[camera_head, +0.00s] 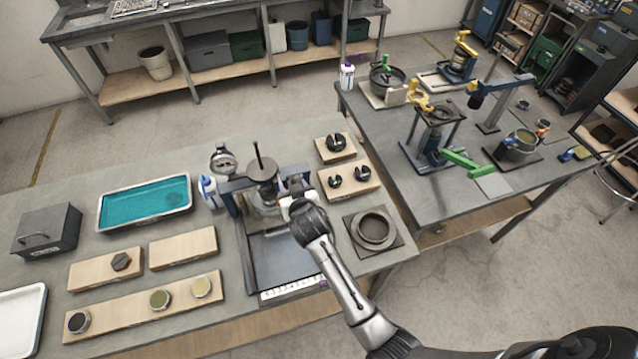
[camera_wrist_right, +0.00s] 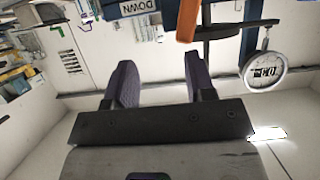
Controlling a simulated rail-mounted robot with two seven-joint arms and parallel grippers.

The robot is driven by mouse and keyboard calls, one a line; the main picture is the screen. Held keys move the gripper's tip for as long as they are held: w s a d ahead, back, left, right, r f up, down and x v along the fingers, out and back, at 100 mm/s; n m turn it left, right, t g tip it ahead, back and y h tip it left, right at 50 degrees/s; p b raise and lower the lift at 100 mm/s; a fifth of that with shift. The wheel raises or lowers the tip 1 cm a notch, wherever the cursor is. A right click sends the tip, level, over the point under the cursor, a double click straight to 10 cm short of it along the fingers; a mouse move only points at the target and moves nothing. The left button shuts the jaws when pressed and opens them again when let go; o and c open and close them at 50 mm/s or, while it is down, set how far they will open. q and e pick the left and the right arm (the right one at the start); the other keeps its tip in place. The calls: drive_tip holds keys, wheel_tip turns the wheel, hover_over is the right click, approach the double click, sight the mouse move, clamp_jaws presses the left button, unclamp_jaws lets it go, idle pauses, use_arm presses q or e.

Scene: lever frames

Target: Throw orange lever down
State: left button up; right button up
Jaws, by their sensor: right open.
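The orange lever (camera_wrist_right: 188,20) shows as a short orange bar at the top edge of the right wrist view; its upper part is cut off. Left of it is a blue piece (camera_wrist_right: 112,8) with a DOWN label (camera_wrist_right: 139,6). My right gripper (camera_wrist_right: 158,62) is open and empty, its fingers apart and the lever beyond the right fingertip, with no contact visible. In the head view my right gripper (camera_head: 290,200) is at the right side of a lever frame (camera_head: 232,192) on the near bench. I cannot make out the orange lever there. My left gripper is not in view.
A dial gauge (camera_wrist_right: 264,71) hangs right of the lever; a gauge (camera_head: 223,160) also stands by the frame in the head view. Wooden blocks with black knobs (camera_head: 336,143) and a round ring fixture (camera_head: 373,229) stand close right. A teal tray (camera_head: 145,202) lies left.

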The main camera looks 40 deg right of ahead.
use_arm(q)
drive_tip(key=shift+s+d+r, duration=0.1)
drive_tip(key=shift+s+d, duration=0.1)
use_arm(e)
drive_tip(key=s+d+r, duration=0.4)
drive_tip(key=s+d, duration=0.1)
drive_tip(key=shift+s+d, duration=0.35)
drive_tip(key=shift+d, duration=0.05)
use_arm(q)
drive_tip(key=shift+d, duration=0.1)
